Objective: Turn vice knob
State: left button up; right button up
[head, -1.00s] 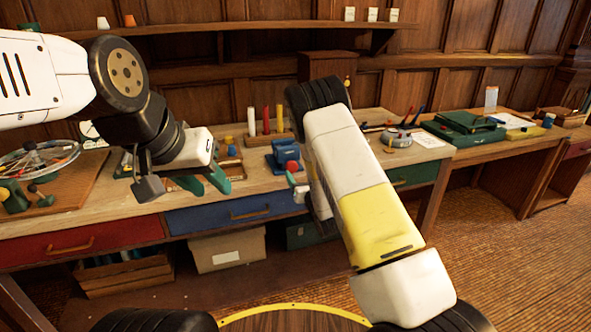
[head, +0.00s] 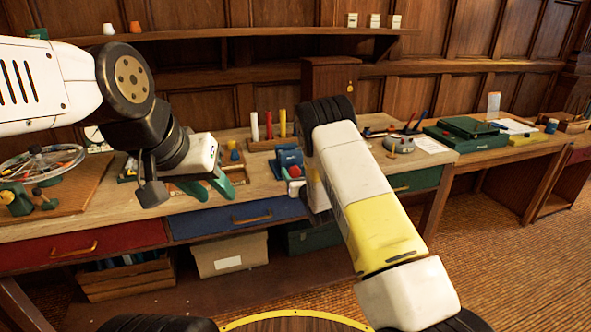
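The blue vice (head: 289,157) stands on the workbench near its front edge, just left of my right forearm. Its red knob (head: 294,171) faces the front and is visible. My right gripper (head: 318,203) is mostly hidden behind my own forearm, just right of the knob; its fingertips do not show, and I cannot tell whether it touches the vice. My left gripper (head: 212,190) hangs over the bench's front edge, left of the vice. Its green fingers are apart, with nothing seen between them.
A rack of coloured cylinders (head: 268,141) stands behind the vice. A spoked wheel (head: 42,166) lies at the left. A round grey item (head: 398,145) and a green case (head: 467,130) sit to the right. Blue (head: 238,216) and red (head: 80,248) drawers are below.

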jog(key=c, duration=1.2)
jog(key=shift+c, duration=0.2)
jog(key=shift+m, duration=0.4)
